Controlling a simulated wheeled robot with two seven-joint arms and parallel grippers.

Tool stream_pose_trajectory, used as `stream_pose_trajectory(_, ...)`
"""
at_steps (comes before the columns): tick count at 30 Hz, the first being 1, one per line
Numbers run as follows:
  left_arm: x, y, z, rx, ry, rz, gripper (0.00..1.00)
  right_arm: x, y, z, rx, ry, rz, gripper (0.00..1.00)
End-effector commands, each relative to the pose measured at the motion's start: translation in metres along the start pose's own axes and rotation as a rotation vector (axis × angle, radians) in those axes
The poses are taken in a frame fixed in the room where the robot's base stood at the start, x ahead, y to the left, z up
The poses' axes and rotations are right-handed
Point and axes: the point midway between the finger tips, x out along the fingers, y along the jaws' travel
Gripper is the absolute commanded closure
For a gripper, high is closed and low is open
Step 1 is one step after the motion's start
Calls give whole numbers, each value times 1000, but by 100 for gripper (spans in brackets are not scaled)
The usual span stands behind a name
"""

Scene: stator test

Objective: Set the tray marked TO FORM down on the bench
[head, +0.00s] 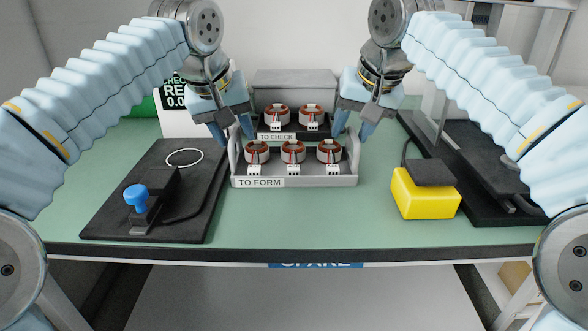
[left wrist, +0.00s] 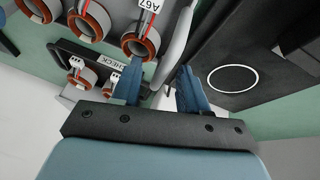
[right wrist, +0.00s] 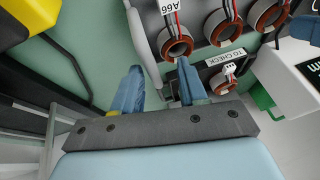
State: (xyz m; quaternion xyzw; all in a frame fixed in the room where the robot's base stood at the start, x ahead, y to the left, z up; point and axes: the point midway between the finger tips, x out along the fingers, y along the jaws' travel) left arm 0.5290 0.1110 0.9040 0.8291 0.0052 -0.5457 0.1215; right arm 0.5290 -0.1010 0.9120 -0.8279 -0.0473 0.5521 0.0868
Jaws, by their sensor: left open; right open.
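The grey tray marked TO FORM (head: 325,182) is at the middle of the bench (head: 300,220), with three copper-wound stators in a row. It looks level and seems to rest on the bench; its underside is hidden. My left gripper (head: 233,131) is open at the tray's left end, its fingers on either side of the end wall, as the left wrist view shows (left wrist: 158,82). My right gripper (head: 353,127) is open at the right end, fingers likewise on either side of that wall in the right wrist view (right wrist: 160,78).
The dark tray marked TO CHECK (head: 276,136) stands just behind with two stators. A black plate with a blue knob (head: 136,196) lies left. A yellow block (head: 425,196) and a black fixture (head: 480,170) are right. The bench front is clear.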

Motion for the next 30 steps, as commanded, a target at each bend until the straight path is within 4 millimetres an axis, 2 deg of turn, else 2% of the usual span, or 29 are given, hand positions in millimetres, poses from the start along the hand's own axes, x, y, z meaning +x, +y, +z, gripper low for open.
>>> stream_pose_trajectory(5,-13,0,-1,0,3,1,56,0,1,0,1,0,1,58)
stream_pose_trajectory(15,-89,1,0,0,3,3,56,0,1,0,1,0,1,58)
stream_pose_trajectory(18,-102,1,-1,1,2,2,56,0,1,0,1,0,1,58)
stream_pose_trajectory(26,-119,0,0,0,0,0,56,-2,1,0,1,1,1,58)
stream_pose_trajectory(30,-120,0,0,0,-1,0,56,-16,0,-1,1,3,0,58)
